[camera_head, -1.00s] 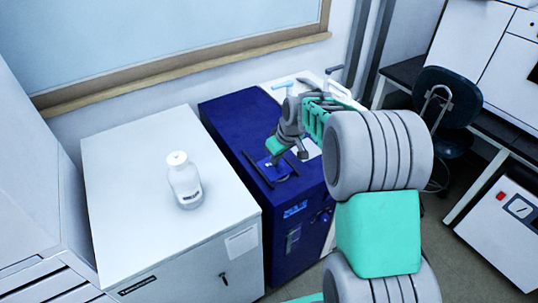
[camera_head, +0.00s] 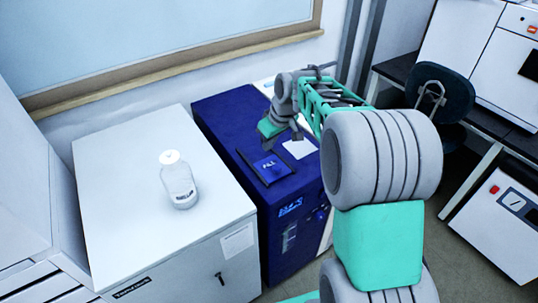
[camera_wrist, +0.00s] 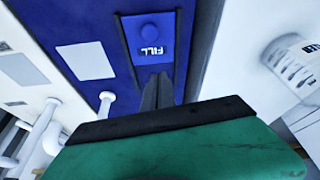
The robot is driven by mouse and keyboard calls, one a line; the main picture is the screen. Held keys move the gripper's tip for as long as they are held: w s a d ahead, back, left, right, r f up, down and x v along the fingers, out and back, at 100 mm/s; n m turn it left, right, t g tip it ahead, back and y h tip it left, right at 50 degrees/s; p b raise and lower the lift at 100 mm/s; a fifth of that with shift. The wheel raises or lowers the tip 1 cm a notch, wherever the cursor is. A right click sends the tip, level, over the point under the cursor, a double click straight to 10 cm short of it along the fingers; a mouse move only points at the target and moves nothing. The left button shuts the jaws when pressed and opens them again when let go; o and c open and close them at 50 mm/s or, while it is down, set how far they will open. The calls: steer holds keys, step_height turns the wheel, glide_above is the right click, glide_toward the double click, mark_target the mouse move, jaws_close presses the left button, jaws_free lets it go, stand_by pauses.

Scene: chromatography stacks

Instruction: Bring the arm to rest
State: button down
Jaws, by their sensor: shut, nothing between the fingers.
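My gripper (camera_head: 291,140) is above the blue cabinet, at the end of my green and grey arm. In the wrist view its two dark fingers (camera_wrist: 157,92) are together with nothing between them. The blue panel marked FILL (camera_head: 268,167) lies on the cabinet top, to the lower left of the gripper and apart from it. In the wrist view the FILL panel (camera_wrist: 151,38) and its round button show just beyond the fingertips.
The blue cabinet (camera_head: 225,120) stands beside a white cabinet (camera_head: 120,190) bearing a white-capped bottle (camera_head: 179,180). A window sill (camera_head: 180,65) runs behind. A dark chair (camera_head: 445,95) and a bench are at right. White pipe fittings (camera_wrist: 100,110) show in the wrist view.

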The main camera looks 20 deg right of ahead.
step_height(320, 180, up, 4)
steer(key=s+d+m, duration=0.1)
steer(key=s+m, duration=0.1)
steer(key=s+f+m, duration=0.1)
steer(key=s+f, duration=0.1)
steer(key=s+d+f+m+g, duration=0.1)
steer(key=s+f, duration=0.1)
steer(key=s+f+g, duration=0.1)
steer(key=s+f, duration=0.1)
steer(key=f, duration=0.1)
steer(key=shift+s+d+m+h, duration=0.2)
steer(key=shift+d+m+h, duration=0.1)
steer(key=shift+m, duration=0.1)
steer(key=s+a+m+h, duration=0.1)
steer(key=s+a+m, duration=0.1)
steer(key=s, duration=1.5)
steer(key=shift+n+t, duration=0.8)
steer(key=shift+t, duration=0.1)
steer(key=a+r, duration=0.1)
steer(key=r, duration=0.1)
steer(key=w+a+r, duration=0.1)
steer(key=a+r, duration=0.1)
steer(key=shift+w+a+r, duration=0.1)
steer(key=shift+a+r, duration=0.05)
steer(key=shift+r, duration=0.2)
